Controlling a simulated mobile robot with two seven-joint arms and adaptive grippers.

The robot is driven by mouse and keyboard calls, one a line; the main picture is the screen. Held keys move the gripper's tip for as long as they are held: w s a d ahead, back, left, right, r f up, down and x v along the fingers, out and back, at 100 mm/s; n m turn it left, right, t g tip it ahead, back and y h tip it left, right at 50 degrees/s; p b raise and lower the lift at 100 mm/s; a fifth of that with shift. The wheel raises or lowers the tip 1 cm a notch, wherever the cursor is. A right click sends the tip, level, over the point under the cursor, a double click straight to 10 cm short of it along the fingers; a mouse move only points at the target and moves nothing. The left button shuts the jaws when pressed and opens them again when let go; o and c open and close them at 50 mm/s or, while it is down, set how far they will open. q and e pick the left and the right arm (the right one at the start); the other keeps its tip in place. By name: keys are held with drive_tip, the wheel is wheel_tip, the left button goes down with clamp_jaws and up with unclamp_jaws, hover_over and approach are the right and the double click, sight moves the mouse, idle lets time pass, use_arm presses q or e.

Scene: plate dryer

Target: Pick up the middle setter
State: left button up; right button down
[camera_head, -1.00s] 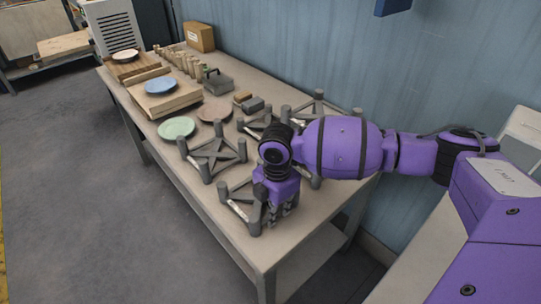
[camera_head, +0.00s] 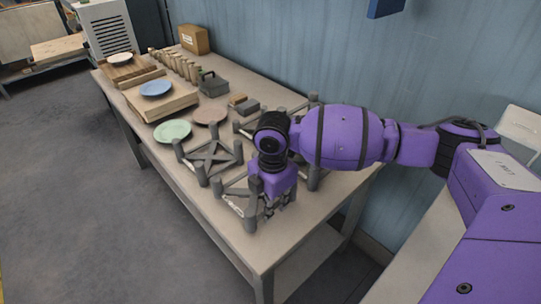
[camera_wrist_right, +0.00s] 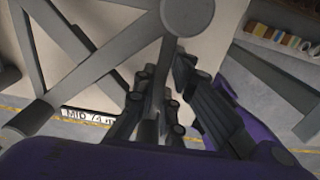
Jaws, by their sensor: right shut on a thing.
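The middle setter is a grey frame with upright posts and crossed bars (camera_head: 235,203), at the table's near end. In the wrist view its bars (camera_wrist_right: 92,75) and a round post top (camera_wrist_right: 187,14) fill the upper left, with a white label reading "MID 74" (camera_wrist_right: 88,116). My right gripper (camera_head: 281,206) points down at the setter's right part, which the wrist hides in the head view. In the wrist view its dark fingers (camera_wrist_right: 155,112) are closed around a bar of the setter. My left gripper is not in view.
Another grey setter (camera_head: 212,158) stands just behind, and more stand along the wall side, partly hidden by my arm. Farther back are a green plate (camera_head: 172,130), a brownish plate (camera_head: 210,115) and a blue plate (camera_head: 156,88). The wall (camera_head: 300,60) bounds the right side.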

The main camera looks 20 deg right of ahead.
drive_tip(key=s+a+r+p, duration=0.2)
drive_tip(key=s+a+r, duration=0.1)
drive_tip(key=s+r, duration=0.8)
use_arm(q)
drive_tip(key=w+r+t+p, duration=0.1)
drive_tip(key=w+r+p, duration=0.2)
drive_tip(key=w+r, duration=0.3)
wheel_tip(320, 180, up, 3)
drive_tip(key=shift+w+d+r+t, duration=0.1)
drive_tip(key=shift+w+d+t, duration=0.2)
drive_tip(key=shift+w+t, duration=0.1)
use_arm(e)
drive_tip(key=r, duration=0.1)
drive_tip(key=s+r, duration=0.1)
drive_tip(key=r, duration=0.1)
drive_tip(key=s+r, duration=0.1)
drive_tip(key=r, duration=0.1)
drive_tip(key=shift+s+a+r, duration=0.1)
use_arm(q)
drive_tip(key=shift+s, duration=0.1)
